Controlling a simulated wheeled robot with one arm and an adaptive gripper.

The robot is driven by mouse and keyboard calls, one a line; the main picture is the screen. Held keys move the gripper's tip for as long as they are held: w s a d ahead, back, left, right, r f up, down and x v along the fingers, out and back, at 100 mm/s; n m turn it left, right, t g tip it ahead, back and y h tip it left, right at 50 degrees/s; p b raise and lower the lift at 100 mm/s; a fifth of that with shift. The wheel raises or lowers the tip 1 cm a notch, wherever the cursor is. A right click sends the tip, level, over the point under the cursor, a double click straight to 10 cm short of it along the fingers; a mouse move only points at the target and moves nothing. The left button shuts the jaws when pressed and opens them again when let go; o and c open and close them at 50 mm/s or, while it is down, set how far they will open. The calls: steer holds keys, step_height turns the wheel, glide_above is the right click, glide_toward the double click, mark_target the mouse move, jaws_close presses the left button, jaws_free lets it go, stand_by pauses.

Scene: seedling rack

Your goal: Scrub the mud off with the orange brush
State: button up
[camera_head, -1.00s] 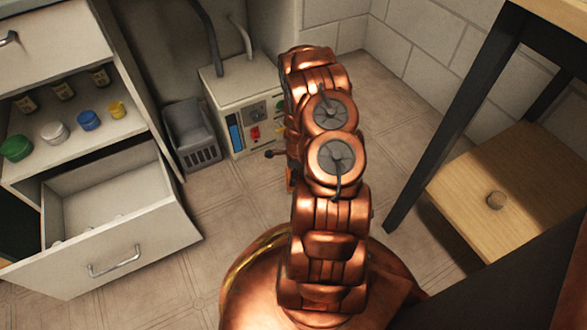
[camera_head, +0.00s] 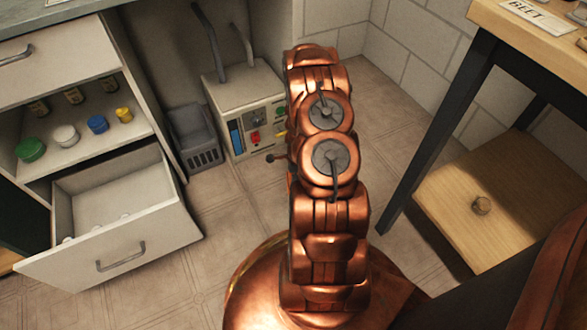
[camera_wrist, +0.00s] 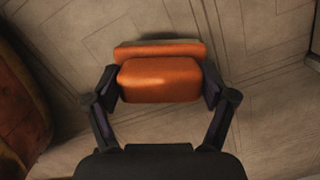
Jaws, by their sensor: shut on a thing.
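In the wrist view my gripper (camera_wrist: 160,88) is shut on the orange brush (camera_wrist: 160,80). A finger presses on each side of its orange block, and a paler tan strip shows along its far edge. Floor tiles lie beyond the brush, with nothing touching it. In the head view my copper arm stands upright in the middle and hides the gripper and most of the brush. I cannot make out any mud in either view.
An open drawer (camera_head: 125,232) juts out at left, below a shelf (camera_head: 85,145) with several small jars. A machine (camera_head: 245,105) and a grey bin (camera_head: 194,135) stand behind my arm. Floor between is clear.

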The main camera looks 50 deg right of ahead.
steer(key=shift+r+p, duration=1)
steer(key=shift+r, duration=0.65)
steer(key=shift+w, duration=0.1)
